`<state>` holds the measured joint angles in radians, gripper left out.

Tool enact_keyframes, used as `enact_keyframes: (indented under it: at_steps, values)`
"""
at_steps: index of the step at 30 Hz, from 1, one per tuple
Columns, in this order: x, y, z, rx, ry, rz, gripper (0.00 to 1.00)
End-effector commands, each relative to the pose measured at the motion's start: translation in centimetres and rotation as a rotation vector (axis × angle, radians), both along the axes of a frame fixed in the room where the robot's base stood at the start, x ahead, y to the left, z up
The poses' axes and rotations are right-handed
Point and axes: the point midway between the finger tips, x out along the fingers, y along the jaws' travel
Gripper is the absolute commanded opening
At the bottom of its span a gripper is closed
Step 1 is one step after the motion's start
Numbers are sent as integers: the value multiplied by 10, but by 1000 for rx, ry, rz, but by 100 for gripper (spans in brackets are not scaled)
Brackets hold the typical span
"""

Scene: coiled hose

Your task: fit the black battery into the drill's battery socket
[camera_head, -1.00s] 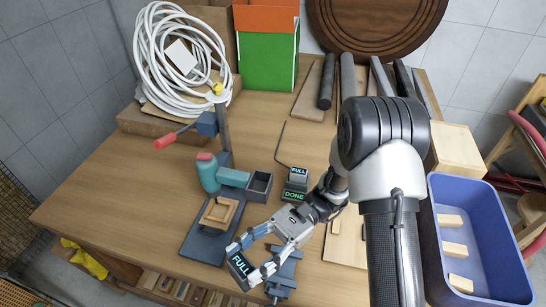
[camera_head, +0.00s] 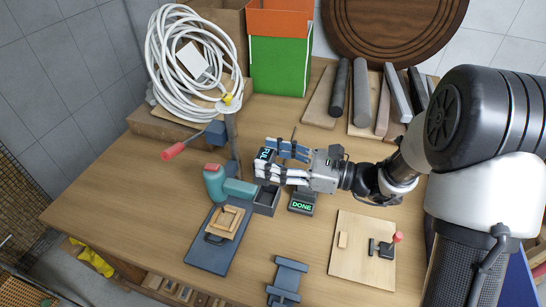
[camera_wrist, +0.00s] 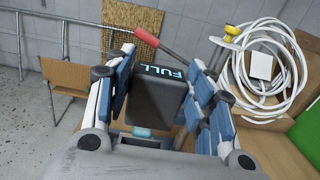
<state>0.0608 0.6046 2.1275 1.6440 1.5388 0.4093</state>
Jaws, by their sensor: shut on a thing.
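The black battery (camera_head: 265,155), labelled FULL, is between the fingers of my gripper (camera_head: 268,162), which is shut on it. In the wrist view the battery (camera_wrist: 158,98) sits between both blue-padded fingers. The teal drill (camera_head: 214,186) with a red end lies on a dark blue base at the left. Its grip runs right to a dark, open-topped box, the battery socket (camera_head: 266,203). In the head view the battery appears just above and behind the socket; the exact height gap cannot be told. My fingers hide part of the scene behind the socket.
A charger (camera_head: 302,203) reading DONE stands right of the socket, partly hidden by my gripper. A post with a red-handled clamp (camera_head: 175,151) rises behind the drill. A coiled white hose (camera_head: 192,60) is at the back left.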

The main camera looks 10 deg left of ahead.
Motion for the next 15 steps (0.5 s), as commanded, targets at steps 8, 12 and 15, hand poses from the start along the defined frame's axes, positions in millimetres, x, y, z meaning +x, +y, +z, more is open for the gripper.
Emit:
enact_keyframes:
  at_steps: [8,12,15]
  values:
    - [-1,-4,-5,1,-1,2,11]
    - [-1,-4,-18,0,0,2,11]
    - [-1,-4,-28,0,0,2,11]
